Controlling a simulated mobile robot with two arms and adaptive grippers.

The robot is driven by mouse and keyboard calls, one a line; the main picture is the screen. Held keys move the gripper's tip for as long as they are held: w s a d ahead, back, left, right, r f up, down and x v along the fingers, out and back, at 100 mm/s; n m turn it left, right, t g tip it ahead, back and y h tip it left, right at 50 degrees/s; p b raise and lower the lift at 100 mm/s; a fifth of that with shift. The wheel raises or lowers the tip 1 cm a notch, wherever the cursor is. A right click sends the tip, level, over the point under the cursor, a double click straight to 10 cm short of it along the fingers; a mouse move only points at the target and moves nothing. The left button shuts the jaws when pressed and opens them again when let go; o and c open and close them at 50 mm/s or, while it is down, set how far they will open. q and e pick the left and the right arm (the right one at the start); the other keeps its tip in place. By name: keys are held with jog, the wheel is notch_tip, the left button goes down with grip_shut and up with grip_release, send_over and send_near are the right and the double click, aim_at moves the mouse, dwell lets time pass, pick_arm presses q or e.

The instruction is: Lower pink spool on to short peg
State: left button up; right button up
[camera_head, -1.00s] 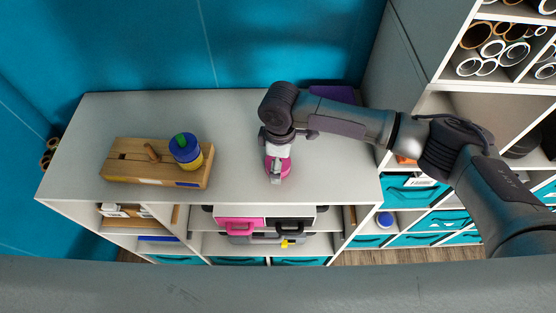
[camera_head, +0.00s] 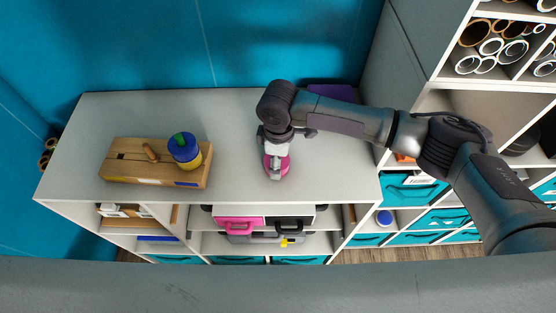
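The pink spool (camera_head: 284,165) is on or just above the grey table top, right of the wooden block; I cannot tell if it touches the table. My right gripper (camera_head: 275,170) comes down over it from above, with its fingers at the spool; whether they grip it is unclear. The wooden block (camera_head: 120,172) lies at the table's left. A short bare wooden peg (camera_head: 150,152) sticks up from it, tilted in view. A blue and yellow spool (camera_head: 185,150) with a green tip stands on the block's right part. My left gripper is not in view.
The grey table top (camera_head: 230,125) is clear between the block and the pink spool. A purple object (camera_head: 333,92) lies at the back right. Shelves with rolls (camera_head: 490,48) and teal bins (camera_head: 410,190) stand at the right.

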jog(key=shift+r, duration=0.4)
notch_tip(320, 180, up, 3)
jog(key=shift+w+f+b, duration=0.1)
jog(key=shift+b, duration=0.8)
jog(key=s+d+r+b, duration=0.2)
jog(key=s+d+r, duration=0.3)
jog(key=d, duration=0.5)
jog(key=shift+s+d+r, duration=0.15)
jog(key=shift+d+r, duration=0.15)
jog(key=shift+r, duration=0.7)
jog(key=o, duration=0.6)
jog(key=shift+c, duration=0.2)
grip_shut()
